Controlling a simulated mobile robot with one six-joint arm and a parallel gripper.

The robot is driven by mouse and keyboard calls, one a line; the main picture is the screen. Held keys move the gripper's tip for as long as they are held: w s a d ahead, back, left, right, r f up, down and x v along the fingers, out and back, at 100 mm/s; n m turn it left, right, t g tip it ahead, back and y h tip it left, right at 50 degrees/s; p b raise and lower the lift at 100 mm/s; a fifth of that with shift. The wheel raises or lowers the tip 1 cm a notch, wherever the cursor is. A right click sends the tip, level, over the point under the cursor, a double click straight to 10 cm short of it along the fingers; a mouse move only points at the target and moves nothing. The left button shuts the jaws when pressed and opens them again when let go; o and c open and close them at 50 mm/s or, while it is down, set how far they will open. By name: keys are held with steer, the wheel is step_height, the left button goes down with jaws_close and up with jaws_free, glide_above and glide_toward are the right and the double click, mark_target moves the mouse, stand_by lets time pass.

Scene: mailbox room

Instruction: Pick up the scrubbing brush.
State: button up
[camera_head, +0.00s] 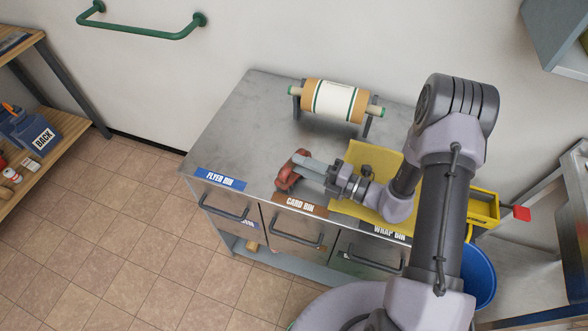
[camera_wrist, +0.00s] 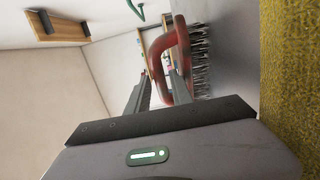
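The scrubbing brush has a red looped handle (camera_wrist: 183,45) and dark bristles (camera_wrist: 200,58) in the wrist view. In the head view the red brush (camera_head: 290,171) sits on the grey cabinet top, near its front edge above the card bin. My gripper (camera_head: 305,164) reaches it from the right and hides part of it. In the wrist view my gripper's fingers (camera_wrist: 158,72) are apart, with part of the red handle between them. One finger seems to pass into the handle loop. I cannot tell whether either finger touches the handle.
A yellow sheet (camera_head: 368,160) lies under my arm on the cabinet top (camera_head: 235,125). A paper roll on a stand (camera_head: 333,100) is behind. Labelled bins, including the flyer bin (camera_head: 220,180), line the front. A blue bucket (camera_head: 482,275) stands at right. The cabinet's left top is clear.

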steer(key=b+x, duration=0.2)
steer(key=x, duration=0.3)
steer(key=shift+w+a, duration=0.3)
steer(key=shift+w, duration=0.05)
steer(key=shift+d, duration=0.1)
jaws_close()
